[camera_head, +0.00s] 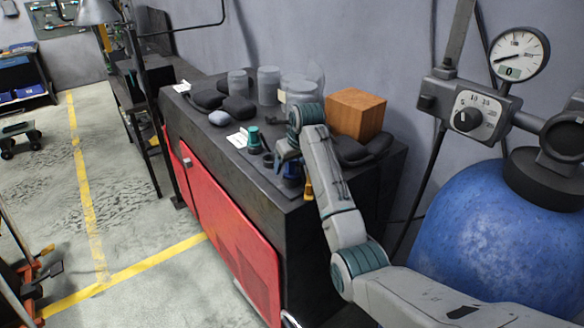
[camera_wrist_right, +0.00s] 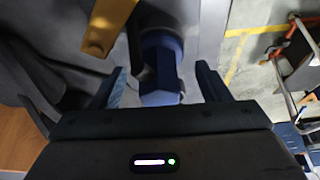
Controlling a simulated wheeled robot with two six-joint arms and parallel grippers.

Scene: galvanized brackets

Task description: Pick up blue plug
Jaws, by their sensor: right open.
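The blue plug (camera_wrist_right: 160,68) lies between the two fingers of my right gripper (camera_wrist_right: 161,74) in the right wrist view, with a gap visible on both sides. In the head view the plug (camera_head: 293,169) shows as a small dark blue patch near the front edge of the black bench, partly hidden by the gripper. My right gripper (camera_head: 287,158) is open and reaches down over it. A yellow-orange piece (camera_head: 308,191) is close beside the plug, and it also shows in the right wrist view (camera_wrist_right: 105,26). My left gripper is out of view.
The black bench (camera_head: 228,158) has red doors below. A green piece (camera_head: 253,138) stands left of the gripper. A wooden block (camera_head: 356,114), dark rounded lumps (camera_head: 238,108) and clear jars (camera_head: 268,85) stand behind. A blue tank (camera_head: 500,225) is at right.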

